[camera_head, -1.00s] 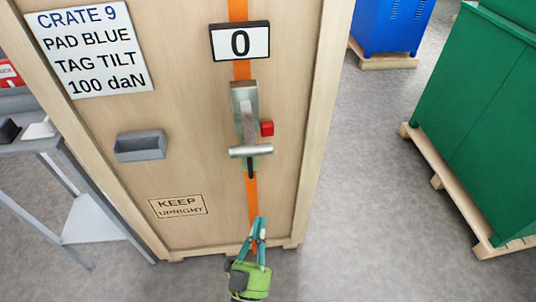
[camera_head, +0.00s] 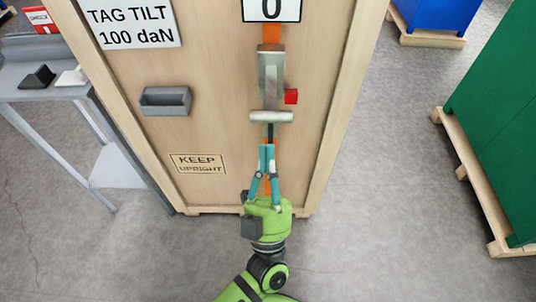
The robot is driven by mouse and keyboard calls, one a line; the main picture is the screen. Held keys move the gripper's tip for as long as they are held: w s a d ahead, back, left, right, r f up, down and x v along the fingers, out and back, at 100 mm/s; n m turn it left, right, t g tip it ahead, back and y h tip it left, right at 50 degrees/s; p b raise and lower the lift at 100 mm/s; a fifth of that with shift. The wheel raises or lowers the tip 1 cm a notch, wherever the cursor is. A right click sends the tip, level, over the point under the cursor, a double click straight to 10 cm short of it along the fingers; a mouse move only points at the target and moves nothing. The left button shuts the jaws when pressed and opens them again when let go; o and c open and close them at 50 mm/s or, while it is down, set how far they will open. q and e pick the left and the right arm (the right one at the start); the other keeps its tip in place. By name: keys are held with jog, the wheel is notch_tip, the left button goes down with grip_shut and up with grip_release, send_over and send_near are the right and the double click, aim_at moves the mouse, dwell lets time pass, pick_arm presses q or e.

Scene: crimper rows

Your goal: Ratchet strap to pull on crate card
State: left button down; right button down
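The ratchet (camera_head: 271,75), a grey metal body with a crossbar handle (camera_head: 270,117), sits on the crate's front (camera_head: 220,130). An orange strap (camera_head: 271,34) runs vertically behind it. A small red block (camera_head: 291,96) is at its right side. A display (camera_head: 271,8) above reads 0. The crate card (camera_head: 132,22) shows "TAG TILT" and "100 daN"; its upper part is out of view. My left gripper (camera_head: 267,147), green with teal fingers, points up in front of the strap, its tips together just below the handle and seemingly empty. My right gripper is not in view.
A grey holder (camera_head: 166,101) and a "KEEP UPRIGHT" label (camera_head: 198,164) are on the crate front. A grey side table (camera_head: 50,92) carries a black and a white piece. A green crate on a pallet (camera_head: 475,180) stands right. The floor between is clear.

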aim_at(268, 120)
pick_arm(q)
jog(key=p+x, duration=0.3)
jog(key=x, duration=0.4)
jog(key=f, duration=0.1)
jog(key=w+f, duration=0.1)
jog(key=f, duration=0.1)
jog(key=shift+w+f, duration=0.35)
jog(key=shift+f, duration=0.1)
